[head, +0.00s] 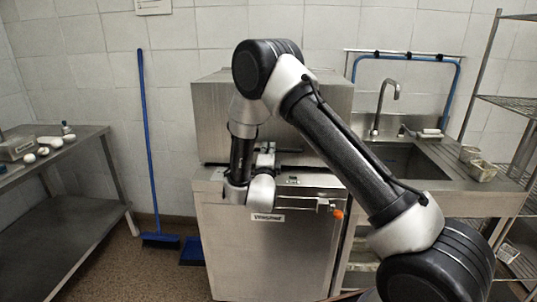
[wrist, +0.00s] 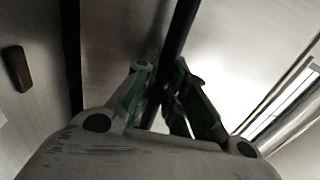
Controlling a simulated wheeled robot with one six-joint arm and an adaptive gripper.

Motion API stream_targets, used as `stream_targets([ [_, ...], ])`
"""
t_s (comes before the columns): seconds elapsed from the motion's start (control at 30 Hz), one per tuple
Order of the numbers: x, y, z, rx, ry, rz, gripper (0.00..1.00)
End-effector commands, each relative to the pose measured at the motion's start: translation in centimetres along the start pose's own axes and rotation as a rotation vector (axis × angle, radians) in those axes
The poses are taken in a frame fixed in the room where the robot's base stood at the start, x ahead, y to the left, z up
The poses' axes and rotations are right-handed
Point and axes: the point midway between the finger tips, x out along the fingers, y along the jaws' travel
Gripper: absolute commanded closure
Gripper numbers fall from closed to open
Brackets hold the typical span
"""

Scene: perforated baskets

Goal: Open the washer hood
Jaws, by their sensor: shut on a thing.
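The washer (head: 275,255) is a stainless steel cabinet in the middle of the head view. Its boxy steel hood (head: 212,115) sits low over the cabinet, with a dark line between them. My arm hides part of the hood's front. My gripper (head: 268,153) is at the hood's lower front edge, beside a dark handle bar (head: 290,151). In the wrist view, the fingers of my gripper (wrist: 165,95) are closed around the dark handle bar (wrist: 184,28), which runs up between them. The exact finger contact is partly in shadow.
A steel sink (head: 405,160) with a tap (head: 383,108) stands to the right, beside a wire rack (head: 510,105). A steel table (head: 60,190) is on the left. A blue broom (head: 147,150) leans on the wall. Some floor is clear left of the washer.

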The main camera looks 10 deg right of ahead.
Motion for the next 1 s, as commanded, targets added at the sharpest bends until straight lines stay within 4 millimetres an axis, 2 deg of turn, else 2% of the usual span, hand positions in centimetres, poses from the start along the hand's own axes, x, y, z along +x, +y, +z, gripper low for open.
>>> stream_targets([
  [0.27, -1.3, -7.1, 0.1, 0.009, -0.003, 0.116, 1.0],
  [0.43, -1.8, -12.7, 0.0, 0.013, -0.002, 0.218, 1.0],
  [0.57, -1.8, -16.7, 0.0, 0.009, -0.001, 0.22, 1.0],
  [0.77, -0.9, -24.3, 0.0, 0.011, -0.001, 0.216, 1.0],
  [1.0, 2.2, -34.6, -0.1, 0.013, 0.002, 0.215, 1.0],
])
